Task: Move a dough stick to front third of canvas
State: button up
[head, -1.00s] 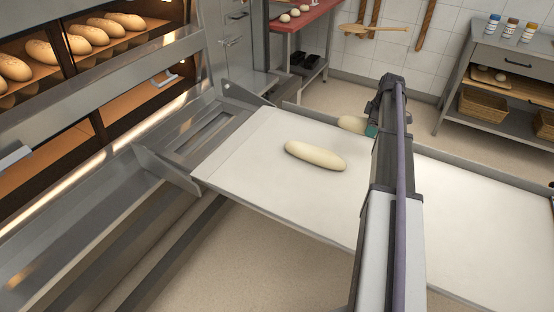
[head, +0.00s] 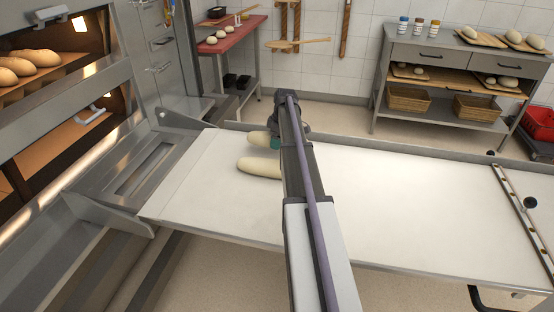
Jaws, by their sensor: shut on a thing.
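The canvas (head: 210,198) is a long pale loader surface running from the oven side at left to the far right. One pale dough stick (head: 256,167) lies on the canvas in its left part, its right end close behind my arm. A second dough stick (head: 257,138) is just beyond it, near the canvas's far edge, with its right end at my gripper (head: 276,142). My gripper is shut on this second stick. The arm hides most of the jaws and the stick's right end, and I cannot tell whether the stick touches the canvas.
Deck ovens (head: 75,60) with baked loaves stand at left. A metal side bracket (head: 110,216) flanks the canvas's left end. The canvas is bare right of my arm. A red table (head: 232,36) and a shelf unit (head: 455,60) stand behind.

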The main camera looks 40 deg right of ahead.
notch_tip(320, 180, down, 4)
jog(key=b, duration=0.4)
jog(key=shift+r+p, duration=0.3)
jog(key=shift+f, duration=0.2)
jog(key=o, duration=1.1)
jog(key=shift+r, duration=0.1)
jog(key=r+p, duration=0.4)
jog(key=s+r+p, duration=0.1)
jog(key=r+p, duration=0.3)
jog(key=d+r+p, duration=0.1)
jog(key=r+p, duration=0.3)
jog(key=shift+s+r, duration=0.2)
jog(key=shift+f, duration=0.15)
